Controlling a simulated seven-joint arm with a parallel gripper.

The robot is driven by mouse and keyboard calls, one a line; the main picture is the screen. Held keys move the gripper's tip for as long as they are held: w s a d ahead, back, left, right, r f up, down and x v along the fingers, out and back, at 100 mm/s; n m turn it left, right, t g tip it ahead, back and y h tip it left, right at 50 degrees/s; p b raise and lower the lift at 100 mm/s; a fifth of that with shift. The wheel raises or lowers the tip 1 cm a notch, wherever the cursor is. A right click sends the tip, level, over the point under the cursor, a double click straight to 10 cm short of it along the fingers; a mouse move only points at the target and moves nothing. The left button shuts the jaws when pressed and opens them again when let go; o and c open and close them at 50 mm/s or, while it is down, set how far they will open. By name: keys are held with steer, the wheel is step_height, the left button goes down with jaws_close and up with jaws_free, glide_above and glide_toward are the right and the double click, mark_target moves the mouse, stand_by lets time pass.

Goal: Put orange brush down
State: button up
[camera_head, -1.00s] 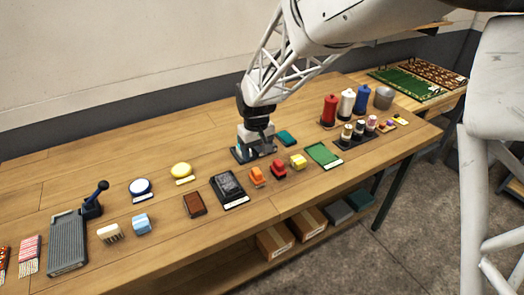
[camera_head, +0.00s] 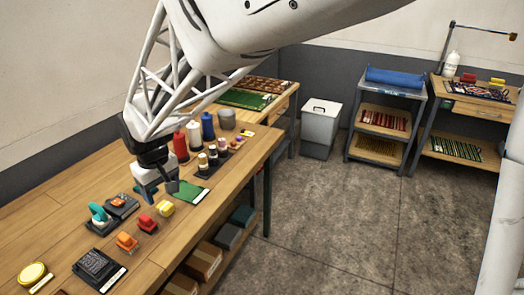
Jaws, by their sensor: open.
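An orange brush-like block (camera_head: 127,241) sits on the table in a short row with a red block (camera_head: 147,222) and a yellow block (camera_head: 166,208). A small orange piece (camera_head: 118,202) lies on a dark tray (camera_head: 127,210) behind them, beside a teal upright item (camera_head: 100,216). I cannot tell which of the two orange things is the orange brush. My gripper (camera_head: 170,188) is open, with nothing seen in it. It is above the table near the green mat (camera_head: 190,193), apart from both orange things. My gripper hides the table behind it.
Red, white and blue bottles (camera_head: 194,135) and a grey cup (camera_head: 226,119) stand behind the mat, with small spools (camera_head: 212,156) nearby. A black pad (camera_head: 99,268) and yellow disc (camera_head: 33,275) are front left. A white bin (camera_head: 320,128) and carts stand beyond; open floor lies right.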

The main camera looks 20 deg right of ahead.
steer(key=s+d+r+m+t, duration=0.1)
steer(key=s+d+r+m, duration=0.15)
steer(key=s+d, duration=0.35)
steer(key=s+d+r+m, duration=0.1)
steer(key=s+d+r, duration=0.25)
steer(key=d, duration=0.55)
steer(key=s+d+m, duration=0.3)
steer(key=s+d, duration=0.6)
steer(key=s, duration=0.6)
steer(key=shift+t, duration=0.4)
steer(key=shift+d+h, duration=0.1)
steer(key=shift+h, duration=0.2)
steer(key=shift+c, duration=1)
steer(key=shift+w, duration=0.15)
